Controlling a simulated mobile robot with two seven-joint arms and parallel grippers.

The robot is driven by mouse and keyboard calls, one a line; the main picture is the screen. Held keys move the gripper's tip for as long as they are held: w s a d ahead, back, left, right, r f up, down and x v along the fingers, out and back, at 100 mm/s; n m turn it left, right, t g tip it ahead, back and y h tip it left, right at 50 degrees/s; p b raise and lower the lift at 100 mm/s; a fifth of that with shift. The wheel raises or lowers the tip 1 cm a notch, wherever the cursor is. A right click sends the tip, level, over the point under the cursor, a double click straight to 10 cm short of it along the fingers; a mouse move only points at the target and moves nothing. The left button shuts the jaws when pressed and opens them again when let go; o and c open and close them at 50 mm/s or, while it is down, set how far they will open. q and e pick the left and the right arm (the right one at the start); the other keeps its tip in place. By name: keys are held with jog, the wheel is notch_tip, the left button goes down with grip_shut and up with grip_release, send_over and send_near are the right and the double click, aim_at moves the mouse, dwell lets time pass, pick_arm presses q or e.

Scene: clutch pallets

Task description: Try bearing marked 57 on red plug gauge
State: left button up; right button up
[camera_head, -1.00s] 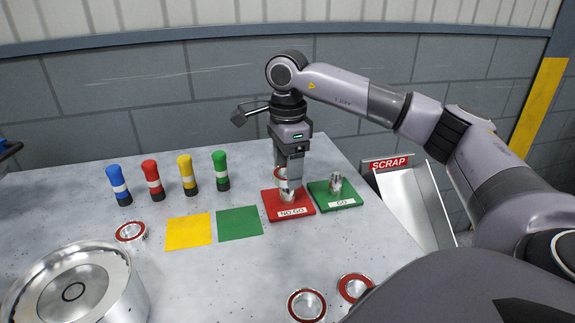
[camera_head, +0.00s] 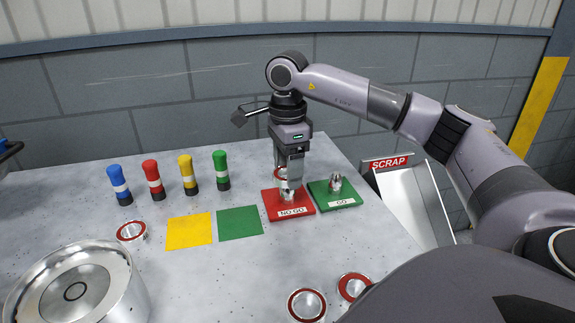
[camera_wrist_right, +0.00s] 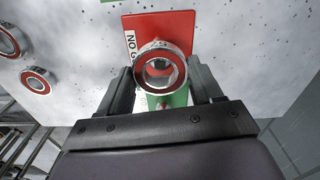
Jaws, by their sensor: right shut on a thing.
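The red plug gauge base (camera_head: 275,207), labelled NO GO, stands on the table with a metal plug (camera_head: 287,191) rising from it. My right gripper (camera_head: 288,176) points straight down over it and is shut on a red-sealed bearing (camera_head: 281,173). In the right wrist view the bearing (camera_wrist_right: 160,69) sits between the fingers (camera_wrist_right: 163,84), in line with the plug seen through its bore. I cannot tell whether the bearing touches the plug. No number can be read on it. My left gripper is not in view.
The green GO gauge (camera_head: 347,198) stands close on the right, with the scrap chute (camera_head: 412,205) beyond. Other bearings (camera_head: 307,305) lie at the front and left (camera_head: 131,232). Yellow (camera_head: 189,231) and green squares, coloured markers (camera_head: 153,179) and a round metal dish (camera_head: 118,279) are left.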

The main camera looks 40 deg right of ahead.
jog(key=shift+f, duration=0.4)
dwell(0.6)
jog(key=o, duration=1.4)
jog(key=shift+r, duration=0.15)
notch_tip(320, 180, up, 7)
jog(key=p, duration=0.6)
jog(key=shift+f, duration=0.2)
notch_tip(320, 180, up, 2)
jog(key=shift+r+p, duration=0.1)
jog(key=shift+p, duration=0.5)
